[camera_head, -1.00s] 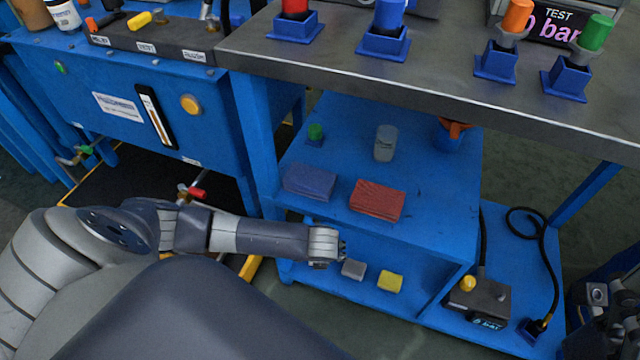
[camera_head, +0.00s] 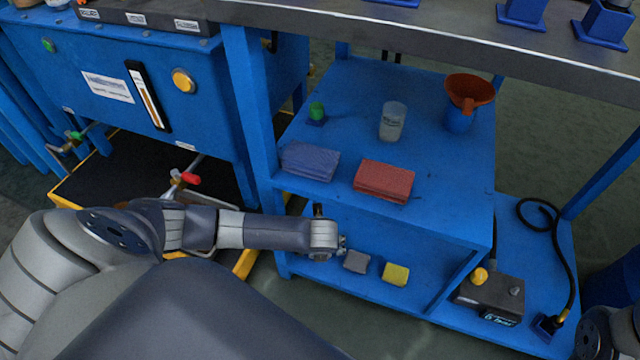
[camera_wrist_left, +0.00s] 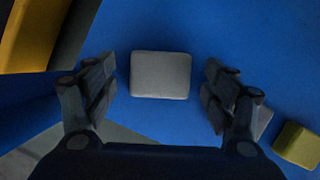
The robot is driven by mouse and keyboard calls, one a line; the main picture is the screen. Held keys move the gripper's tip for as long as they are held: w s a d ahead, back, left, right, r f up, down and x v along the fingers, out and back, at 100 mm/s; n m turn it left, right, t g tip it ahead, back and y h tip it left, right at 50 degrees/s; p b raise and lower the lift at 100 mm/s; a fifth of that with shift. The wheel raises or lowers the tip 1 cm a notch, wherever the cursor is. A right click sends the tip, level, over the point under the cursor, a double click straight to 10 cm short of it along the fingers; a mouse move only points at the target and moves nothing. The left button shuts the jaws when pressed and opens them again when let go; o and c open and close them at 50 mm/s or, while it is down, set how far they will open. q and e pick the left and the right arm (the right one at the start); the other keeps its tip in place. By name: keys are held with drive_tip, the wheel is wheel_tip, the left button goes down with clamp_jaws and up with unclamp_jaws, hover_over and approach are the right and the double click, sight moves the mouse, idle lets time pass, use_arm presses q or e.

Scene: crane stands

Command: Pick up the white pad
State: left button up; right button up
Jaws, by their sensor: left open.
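The white pad (camera_wrist_left: 161,75) is a pale rounded block lying flat on the blue lower shelf in the left wrist view. My left gripper (camera_wrist_left: 160,82) is open, with one finger on each side of the pad and visible gaps between. I cannot tell its height above the pad. In the head view my left gripper (camera_head: 340,245) is at the left end of the lower shelf, and the white pad is hidden there behind my wrist. My right gripper is not in view.
A grey pad (camera_head: 356,262) and a yellow pad (camera_head: 396,273) lie to the right on the lower shelf (camera_head: 435,268). The shelf above holds a blue cloth stack (camera_head: 309,161), a red one (camera_head: 384,180) and a cup (camera_head: 392,121). A leg (camera_head: 247,110) stands left.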

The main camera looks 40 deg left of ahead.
use_arm(q)
drive_tip(key=shift+f, duration=0.1)
drive_tip(key=shift+c, duration=0.6)
drive_tip(key=c, duration=0.9)
